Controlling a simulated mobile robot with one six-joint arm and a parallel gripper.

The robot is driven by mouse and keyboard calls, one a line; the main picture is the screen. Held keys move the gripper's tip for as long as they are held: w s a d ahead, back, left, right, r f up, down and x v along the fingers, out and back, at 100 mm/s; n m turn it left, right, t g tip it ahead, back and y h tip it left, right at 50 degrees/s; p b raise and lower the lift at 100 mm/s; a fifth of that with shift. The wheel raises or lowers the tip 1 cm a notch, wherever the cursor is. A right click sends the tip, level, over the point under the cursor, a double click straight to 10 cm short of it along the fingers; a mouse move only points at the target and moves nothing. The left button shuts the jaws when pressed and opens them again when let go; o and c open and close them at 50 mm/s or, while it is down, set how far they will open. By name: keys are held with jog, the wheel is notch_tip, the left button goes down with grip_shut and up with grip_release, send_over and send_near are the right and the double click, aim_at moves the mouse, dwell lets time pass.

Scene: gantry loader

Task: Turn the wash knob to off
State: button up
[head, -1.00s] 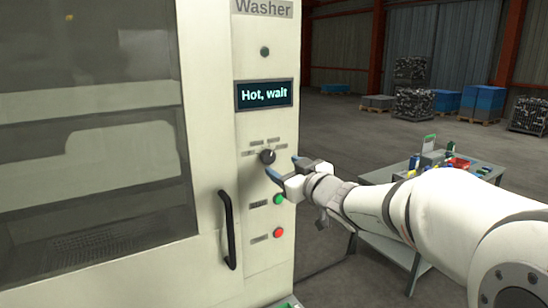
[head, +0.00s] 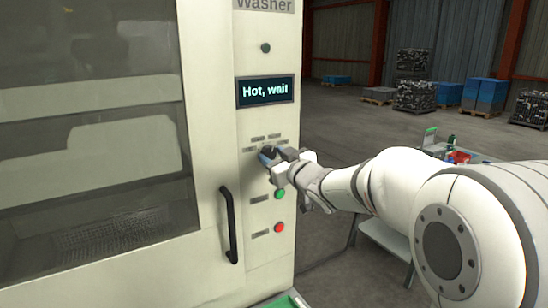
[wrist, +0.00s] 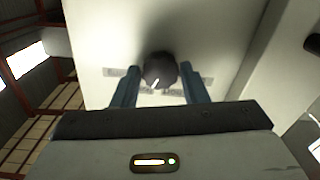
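The wash knob (wrist: 160,70) is a dark round dial with a white pointer line on the pale washer panel, with small labels around it. In the wrist view it sits between the two blue fingers of my gripper (wrist: 158,84), with a gap showing on each side. In the head view my gripper (head: 271,156) is at the panel and hides most of the knob. The label words are too small to read. The washer display (head: 265,91) above reads "Hot, wait".
Below the knob are a green button (head: 280,195) and a red button (head: 279,228). A black door handle (head: 229,226) stands out to the left. A table (head: 385,240) with items is behind my arm at right.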

jog(key=c, duration=0.5)
jog(key=shift+f+n+b, duration=0.1)
jog(key=shift+n+b, duration=0.3)
jog(key=shift+b, duration=0.2)
jog(key=n+b, duration=0.2)
jog(key=b, duration=0.1)
jog(key=shift+f+n, duration=0.15)
jog(key=shift+n, duration=0.25)
jog(key=n+b, duration=0.3)
jog(key=shift+n, duration=0.4)
jog(key=n+b, duration=0.4)
jog(key=n, duration=0.2)
jog(key=n+b, duration=0.1)
jog(key=n, duration=0.1)
jog(key=n+b, duration=0.1)
jog(key=n, duration=0.1)
jog(key=shift+r, duration=0.25)
jog(key=shift+n+b, duration=0.3)
jog(key=shift+n, duration=0.1)
